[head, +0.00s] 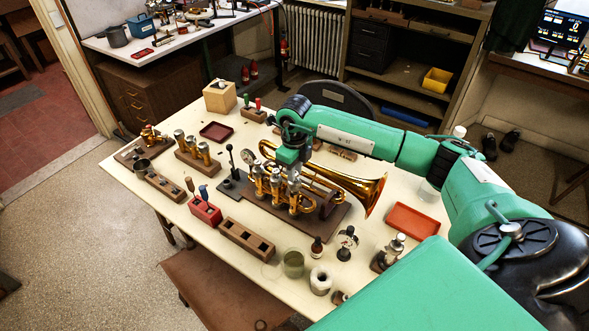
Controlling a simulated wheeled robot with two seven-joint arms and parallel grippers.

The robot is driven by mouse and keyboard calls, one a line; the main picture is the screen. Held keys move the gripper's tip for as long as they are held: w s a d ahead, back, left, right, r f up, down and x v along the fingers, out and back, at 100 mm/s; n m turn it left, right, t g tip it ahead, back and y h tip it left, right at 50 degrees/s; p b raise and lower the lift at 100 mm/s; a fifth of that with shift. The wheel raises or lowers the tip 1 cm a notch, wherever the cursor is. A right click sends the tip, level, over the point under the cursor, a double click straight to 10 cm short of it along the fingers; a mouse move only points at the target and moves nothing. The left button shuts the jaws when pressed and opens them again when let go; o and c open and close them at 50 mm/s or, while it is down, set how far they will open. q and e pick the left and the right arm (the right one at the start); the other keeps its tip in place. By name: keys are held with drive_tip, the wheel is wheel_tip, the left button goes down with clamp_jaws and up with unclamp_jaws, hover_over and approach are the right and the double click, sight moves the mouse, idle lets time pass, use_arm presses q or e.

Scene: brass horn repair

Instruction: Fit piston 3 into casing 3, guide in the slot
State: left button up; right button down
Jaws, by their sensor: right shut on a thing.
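The brass horn (365,192) lies on a dark board (325,222) in the middle of the cream table, its bell to the right. Its upright valve casings (276,192) stand in a row at its left part. My right gripper (291,168) points down just above these casings, shut on a slim piece that I take for piston 3. The piece is mostly hidden by the gripper and too small to make out. I cannot tell whether it is inside casing 3, or where the guide and slot are. My left gripper is out of view.
A wooden block with square holes (246,239) and a red tool holder (205,210) stand left of the board. A lever stand (232,165) is close to the casings. Bottles, a jar (293,263) and an orange tray (413,221) are at the front and right.

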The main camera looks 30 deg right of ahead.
drive_tip(key=shift+f+b, duration=1)
drive_tip(key=shift+f, duration=0.35)
drive_tip(key=c, duration=1.2)
unclamp_jaws()
drive_tip(key=shift+o, duration=0.2)
wheel_tip(320, 180, up, 14)
drive_tip(key=b, duration=0.3)
drive_tip(key=shift+f, duration=0.2)
